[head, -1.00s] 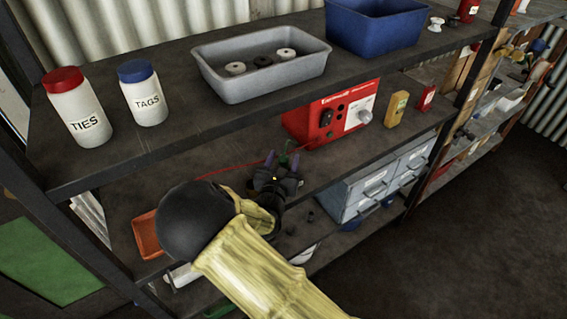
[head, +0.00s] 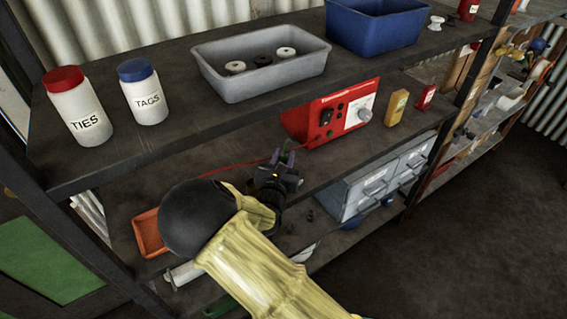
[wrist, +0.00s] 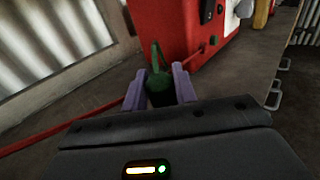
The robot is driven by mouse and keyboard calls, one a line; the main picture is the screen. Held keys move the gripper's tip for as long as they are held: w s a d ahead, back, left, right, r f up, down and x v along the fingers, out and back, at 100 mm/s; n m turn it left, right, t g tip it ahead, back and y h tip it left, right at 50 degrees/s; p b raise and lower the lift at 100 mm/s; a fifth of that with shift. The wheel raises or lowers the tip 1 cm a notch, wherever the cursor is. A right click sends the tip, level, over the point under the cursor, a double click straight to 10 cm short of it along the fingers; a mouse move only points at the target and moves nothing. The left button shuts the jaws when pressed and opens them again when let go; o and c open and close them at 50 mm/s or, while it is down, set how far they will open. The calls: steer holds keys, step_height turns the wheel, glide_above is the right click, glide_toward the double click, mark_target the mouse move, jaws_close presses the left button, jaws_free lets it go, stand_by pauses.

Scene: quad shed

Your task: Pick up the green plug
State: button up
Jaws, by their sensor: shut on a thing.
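The green plug (wrist: 158,82) is between the two purple fingers of my gripper (wrist: 160,88) in the wrist view. My gripper is shut on it, and the plug's narrow green end points up and away, towards the red box. In the head view my gripper (head: 279,165) is over the middle shelf, just left of the red box, and only a little green of the plug shows at the fingertips. I cannot tell whether the plug touches the shelf.
The red box (head: 335,115) stands close beyond my gripper. A red cable (head: 235,168) runs along the middle shelf (head: 345,160). The upper shelf (head: 190,112), with a grey tray (head: 265,90), overhangs behind. An orange tray (head: 150,235) sits at left, grey drawers (head: 375,185) below.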

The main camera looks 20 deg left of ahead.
mark_target(283, 154)
steer(key=shift+r, duration=0.1)
steer(key=shift+c, duration=0.2)
step_height(283, 154, up, 10)
steer(key=shift+f, duration=0.1)
stand_by(0.8)
